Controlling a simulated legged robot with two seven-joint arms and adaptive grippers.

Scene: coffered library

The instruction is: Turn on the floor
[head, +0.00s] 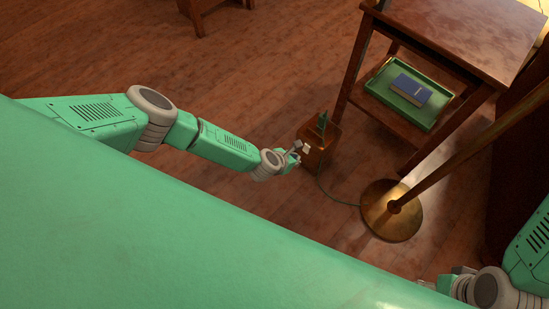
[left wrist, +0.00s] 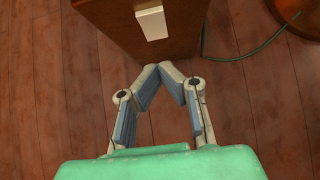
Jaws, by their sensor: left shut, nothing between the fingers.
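A small wooden box (head: 318,143) stands on the wood floor, with a pale switch plate (head: 305,149) on the side facing my left arm. In the left wrist view the box (left wrist: 185,38) is at the top and the pale rectangular switch (left wrist: 151,23) is on its face. A green cord runs from the box to the brass base (head: 391,210) of a floor lamp. My left gripper (head: 293,156) is shut and empty, its fingertips together (left wrist: 160,68) just short of the box below the switch. My right gripper (head: 453,280) is partly hidden at the lower right.
A wooden side table (head: 465,32) stands behind the lamp, with a green tray (head: 436,116) holding a blue book (head: 411,88) on its lower shelf. The lamp pole slants up to the right. A wooden furniture leg shows at the top. Floor to the left is clear.

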